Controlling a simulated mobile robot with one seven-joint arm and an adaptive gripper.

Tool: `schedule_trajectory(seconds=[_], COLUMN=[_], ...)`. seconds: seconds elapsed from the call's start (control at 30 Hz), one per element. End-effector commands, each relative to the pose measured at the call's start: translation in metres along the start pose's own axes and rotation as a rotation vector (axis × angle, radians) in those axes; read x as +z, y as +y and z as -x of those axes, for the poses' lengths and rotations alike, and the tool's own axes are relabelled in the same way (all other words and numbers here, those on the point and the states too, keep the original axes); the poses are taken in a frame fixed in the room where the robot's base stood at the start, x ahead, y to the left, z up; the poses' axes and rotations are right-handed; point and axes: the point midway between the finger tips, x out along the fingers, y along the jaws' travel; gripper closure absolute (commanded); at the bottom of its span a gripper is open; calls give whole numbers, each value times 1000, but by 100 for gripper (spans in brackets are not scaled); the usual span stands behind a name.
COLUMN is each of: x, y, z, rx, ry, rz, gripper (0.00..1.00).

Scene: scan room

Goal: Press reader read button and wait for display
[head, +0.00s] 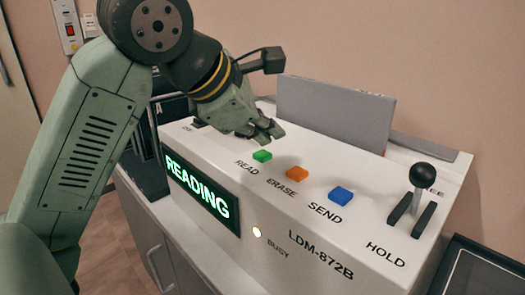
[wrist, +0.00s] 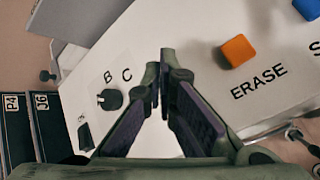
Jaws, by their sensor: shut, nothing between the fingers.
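The reader (head: 300,245) is a white box labelled LDM-872B. Its front display (head: 199,190) shows READING in lit green letters. The small BUSY lamp (head: 257,232) on its front is lit. The green READ button (head: 262,156) is on the sloped top, left of the orange ERASE button (head: 297,173) and the blue SEND button (head: 341,196). My gripper (head: 270,132) is shut and empty, just above and behind the green button in the head view. In the wrist view the shut fingers (wrist: 160,62) point over the panel, and the green button is hidden there.
A black-knobbed lever (head: 422,177) stands at the right by the HOLD label. A grey upright plate (head: 333,113) stands at the back of the reader. A knob (wrist: 110,99) marked B and C and dark slots labelled P4 and J6 (wrist: 35,125) show in the wrist view.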

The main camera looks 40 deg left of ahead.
Motion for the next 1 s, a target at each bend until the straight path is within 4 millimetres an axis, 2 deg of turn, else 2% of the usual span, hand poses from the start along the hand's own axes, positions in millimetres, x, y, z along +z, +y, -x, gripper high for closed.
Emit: schedule_trajectory(seconds=[0.5,1.0], x=[25,25], y=[25,25], z=[34,34], rx=[0,0], ry=[0,0], rz=[-1,0], gripper=[100,100])
